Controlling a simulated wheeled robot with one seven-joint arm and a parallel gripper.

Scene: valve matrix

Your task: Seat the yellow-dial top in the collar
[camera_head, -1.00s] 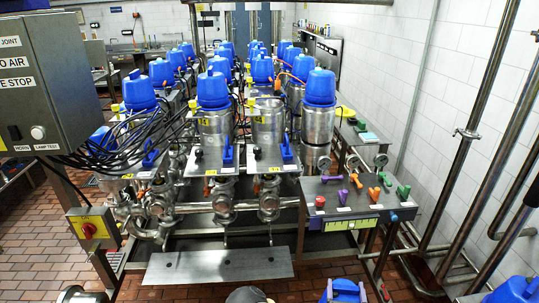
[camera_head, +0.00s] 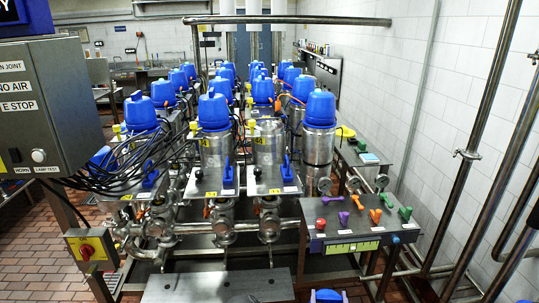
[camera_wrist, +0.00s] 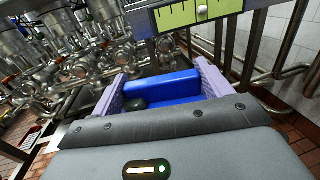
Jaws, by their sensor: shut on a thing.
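In the wrist view my gripper (camera_wrist: 160,95) has its two lavender fingers closed on the sides of a blue thing (camera_wrist: 165,88) with a dark round part at its left. It looks like a blue top; no yellow dial shows on it. An uncapped steel cylinder (camera_head: 268,148) in the front row, probably the one with the collar, stands between blue-topped neighbours. My gripper is well in front of and below it, apart from it.
Blue-topped valves (camera_head: 213,112) stand in rows behind and beside it. A sloped panel with coloured knobs (camera_head: 357,222) stands at front right. A control box (camera_head: 45,105) and black cables (camera_head: 110,160) are at left. Pipes (camera_head: 490,140) run along the right wall.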

